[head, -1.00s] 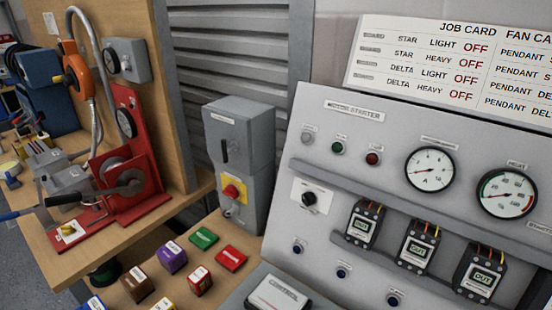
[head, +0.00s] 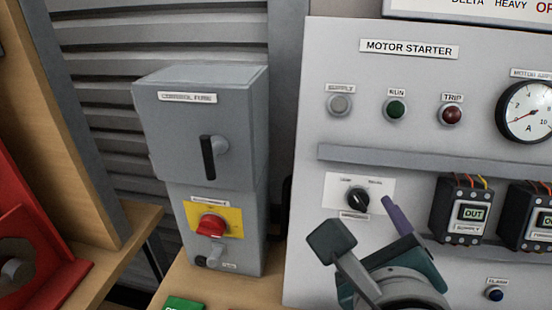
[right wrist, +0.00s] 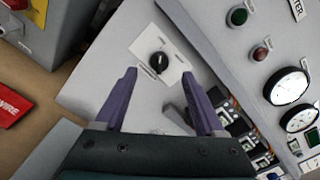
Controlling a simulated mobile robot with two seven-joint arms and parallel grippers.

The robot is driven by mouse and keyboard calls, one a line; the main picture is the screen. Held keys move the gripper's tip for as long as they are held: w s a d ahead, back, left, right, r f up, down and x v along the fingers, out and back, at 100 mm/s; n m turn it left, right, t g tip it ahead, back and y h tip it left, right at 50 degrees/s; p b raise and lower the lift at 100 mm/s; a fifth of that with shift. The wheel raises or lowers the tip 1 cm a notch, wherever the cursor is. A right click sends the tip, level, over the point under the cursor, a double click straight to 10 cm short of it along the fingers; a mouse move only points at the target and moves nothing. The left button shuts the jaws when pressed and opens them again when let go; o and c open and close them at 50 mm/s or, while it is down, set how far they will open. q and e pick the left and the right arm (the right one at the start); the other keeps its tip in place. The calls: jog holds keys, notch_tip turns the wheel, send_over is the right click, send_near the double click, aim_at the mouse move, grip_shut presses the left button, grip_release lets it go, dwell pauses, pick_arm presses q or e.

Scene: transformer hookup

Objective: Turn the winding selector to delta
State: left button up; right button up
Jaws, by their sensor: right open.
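The winding selector appears to be the black rotary knob (head: 358,199) on a white plate at the left of the grey motor starter panel. Its small lettering is too blurred to read surely, and its pointer direction is unclear. My right gripper (right wrist: 160,76) is open and empty. In the right wrist view, its two purple fingers stand on either side of the knob (right wrist: 158,62), apart from it. In the head view, one purple finger of the right gripper (head: 402,217) shows just right of and below the knob; the other finger is hidden. My left gripper is out of view.
Left of the panel stands a grey control fuse box (head: 203,125) with a black handle and a red switch (head: 211,224) on a yellow plate. Right of the knob, relay modules (head: 462,208) sit below a grey rail (head: 400,158). Lamps and a gauge are above.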

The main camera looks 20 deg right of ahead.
aim_at(358, 201)
jog(key=x, duration=0.6)
jog(key=shift+w+d+b, duration=0.15)
jog(key=shift+w+b, duration=0.05)
jog(key=shift+b, duration=0.15)
jog(key=shift+c, duration=0.4)
grip_shut()
